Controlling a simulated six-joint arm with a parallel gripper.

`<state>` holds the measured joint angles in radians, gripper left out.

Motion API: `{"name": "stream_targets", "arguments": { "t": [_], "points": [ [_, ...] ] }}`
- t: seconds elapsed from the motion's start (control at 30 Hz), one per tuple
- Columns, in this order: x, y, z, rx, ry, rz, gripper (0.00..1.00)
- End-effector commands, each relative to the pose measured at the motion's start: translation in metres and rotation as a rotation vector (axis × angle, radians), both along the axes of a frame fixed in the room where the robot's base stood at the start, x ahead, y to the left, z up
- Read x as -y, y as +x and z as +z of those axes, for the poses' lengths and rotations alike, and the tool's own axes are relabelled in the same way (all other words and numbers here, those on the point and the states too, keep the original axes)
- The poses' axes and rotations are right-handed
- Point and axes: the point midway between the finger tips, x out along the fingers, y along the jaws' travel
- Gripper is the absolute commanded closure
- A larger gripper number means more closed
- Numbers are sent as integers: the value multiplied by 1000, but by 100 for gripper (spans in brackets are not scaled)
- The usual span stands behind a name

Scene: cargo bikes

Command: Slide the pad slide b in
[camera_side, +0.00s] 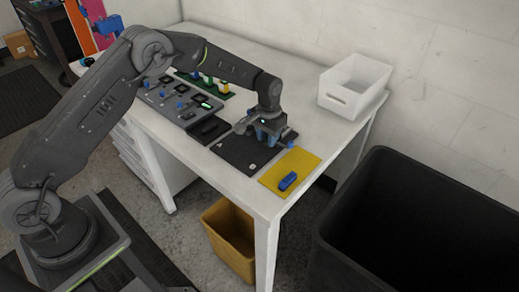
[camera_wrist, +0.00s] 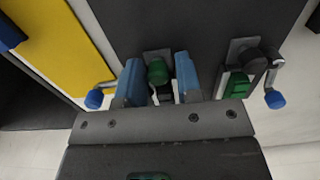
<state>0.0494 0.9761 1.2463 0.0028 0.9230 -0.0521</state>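My gripper (camera_wrist: 159,82) is over the dark mat (camera_side: 238,151) on the white table, with its two blue fingers apart. In the wrist view a small fixture with a green knob (camera_wrist: 158,70) stands between the fingers, with narrow gaps on both sides. A second fixture with a green block (camera_wrist: 237,85) is to the right, beside a metal lever with a blue knob (camera_wrist: 275,99). Another blue-knobbed lever (camera_wrist: 95,98) is left of the fingers. No label shows which part is pad slide b. The gripper hides most of these parts in the side view.
A yellow mat (camera_side: 299,161) with a blue block (camera_side: 287,181) lies at the table's front right. A grey panel of fixtures (camera_side: 172,98) is at the left. A white bin (camera_side: 354,84) stands at the back right. A large black bin (camera_side: 420,235) is beside the table.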

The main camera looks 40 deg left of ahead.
Motion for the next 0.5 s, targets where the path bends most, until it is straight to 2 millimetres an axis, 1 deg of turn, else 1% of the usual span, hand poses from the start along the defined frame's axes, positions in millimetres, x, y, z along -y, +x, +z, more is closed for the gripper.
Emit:
{"name": "stream_targets", "arguments": {
  "t": [0.03, 0.2, 0.4, 0.5],
  "points": [
    [4, 3, 8, 13, -6, -2, 62],
    [4, 3, 25, 13, -6, -2, 62],
    [3, 2, 42, 9, -4, -1, 62],
    [2, 2, 46, 8, -4, -1, 62]
  ]
}}
